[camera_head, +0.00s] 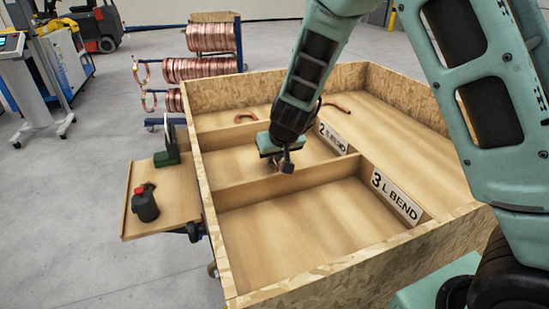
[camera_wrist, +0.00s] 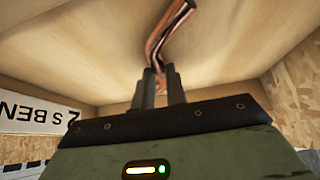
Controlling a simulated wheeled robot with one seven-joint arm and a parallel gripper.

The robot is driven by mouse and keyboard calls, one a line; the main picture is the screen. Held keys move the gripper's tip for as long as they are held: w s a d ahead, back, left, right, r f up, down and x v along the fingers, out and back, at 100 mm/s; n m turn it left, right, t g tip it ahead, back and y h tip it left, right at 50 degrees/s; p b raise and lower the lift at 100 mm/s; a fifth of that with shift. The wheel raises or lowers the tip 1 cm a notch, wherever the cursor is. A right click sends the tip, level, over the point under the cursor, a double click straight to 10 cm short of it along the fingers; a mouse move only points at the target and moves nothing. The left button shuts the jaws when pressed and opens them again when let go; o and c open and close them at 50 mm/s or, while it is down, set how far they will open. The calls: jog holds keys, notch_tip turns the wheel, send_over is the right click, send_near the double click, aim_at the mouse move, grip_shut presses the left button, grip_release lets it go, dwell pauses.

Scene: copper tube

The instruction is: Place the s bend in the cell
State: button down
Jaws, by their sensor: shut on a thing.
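My gripper (camera_head: 287,166) is low inside the middle cell of the wooden crate (camera_head: 222,86), by the label "2 S BEND" (camera_head: 333,138). In the wrist view my gripper (camera_wrist: 160,88) is shut on the s bend (camera_wrist: 168,30), a bent copper tube. The tube runs from between the fingers to the top edge of the picture, over the bare wood floor. In the head view the tube is hidden behind my gripper. I cannot tell whether it touches the cell floor.
The cell labelled "3 L BEND" (camera_head: 397,196) is empty. Wooden dividers (camera_head: 285,189) border the middle cell. A side shelf holds a dark red-topped object (camera_head: 145,205).

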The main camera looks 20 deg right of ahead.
jog(key=c, duration=1.4)
grip_release()
jog(key=shift+f, duration=0.1)
jog(key=shift+c, duration=0.2)
jog(key=p+v, duration=0.5)
jog(key=v, duration=0.6)
jog(key=s+a+r+n+g+y, duration=0.35)
jog(key=s+a, duration=0.65)
jog(key=s, duration=0.5)
jog(key=s+d+r+n+g+h, duration=0.1)
jog(key=s+r+n+g+h, duration=0.1)
jog(key=s, duration=1.2)
jog(key=shift+s+d+n+h, duration=0.15)
jog(key=shift+n+h, duration=0.3)
jog(key=shift+n, duration=0.6)
